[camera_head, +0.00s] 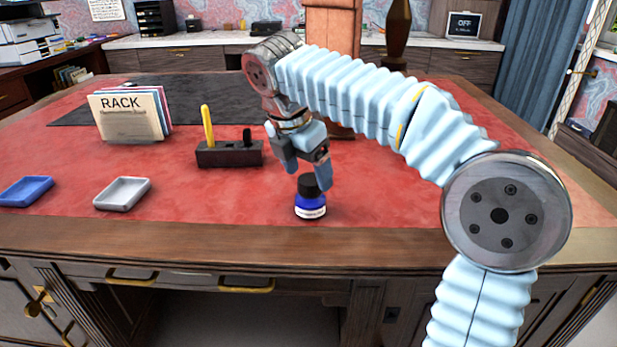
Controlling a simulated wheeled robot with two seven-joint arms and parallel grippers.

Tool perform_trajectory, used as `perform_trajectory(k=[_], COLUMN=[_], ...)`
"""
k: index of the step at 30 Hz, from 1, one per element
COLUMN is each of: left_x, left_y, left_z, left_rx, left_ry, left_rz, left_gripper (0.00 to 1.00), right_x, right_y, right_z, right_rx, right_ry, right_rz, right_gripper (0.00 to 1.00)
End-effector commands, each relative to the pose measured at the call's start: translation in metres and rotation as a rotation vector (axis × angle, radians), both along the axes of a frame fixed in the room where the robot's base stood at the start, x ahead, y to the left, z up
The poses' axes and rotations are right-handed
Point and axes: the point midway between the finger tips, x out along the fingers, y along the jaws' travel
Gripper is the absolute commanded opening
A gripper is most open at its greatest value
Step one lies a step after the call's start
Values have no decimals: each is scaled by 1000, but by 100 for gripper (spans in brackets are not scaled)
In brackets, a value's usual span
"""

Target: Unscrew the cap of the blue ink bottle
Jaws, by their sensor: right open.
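The blue ink bottle (310,208) stands upright on the red leather desk top near its front edge. Its black cap (309,184) is on top of it. My right gripper (307,178) comes down from above with its fingers open. One finger is up and to the left of the cap, the other is just right of it and overlaps the cap's right side in the picture. I cannot tell whether that finger touches the cap. My left gripper is not in view.
A dark pen stand (228,155) with a yellow pen is behind and left of the bottle. A rack of folders (128,115), a grey tray (122,194) and a blue tray (25,191) are further left. The red desk (400,200) is clear right of the bottle.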

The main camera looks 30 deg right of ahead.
Motion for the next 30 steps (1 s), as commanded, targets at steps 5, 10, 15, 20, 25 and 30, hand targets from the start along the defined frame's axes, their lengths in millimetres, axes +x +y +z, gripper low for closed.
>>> perform_trajectory(k=[5,10,15,20,25,30], left_x=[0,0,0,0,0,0], left_y=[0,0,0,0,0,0], left_z=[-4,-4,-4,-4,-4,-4], left_rx=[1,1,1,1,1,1], left_ry=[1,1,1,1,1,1], left_rz=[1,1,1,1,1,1], left_gripper=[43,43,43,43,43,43], right_x=[2,2,2,2,2,2], right_y=[-5,-6,-6,-6,-6,-6], right_z=[-16,-19,-19,-19,-19,-19], right_rx=[0,0,0,0,0,0], right_ry=[-1,-1,-1,-1,-1,-1], right_rz=[0,0,0,0,0,0], right_gripper=[78,78,76,52,26,22])
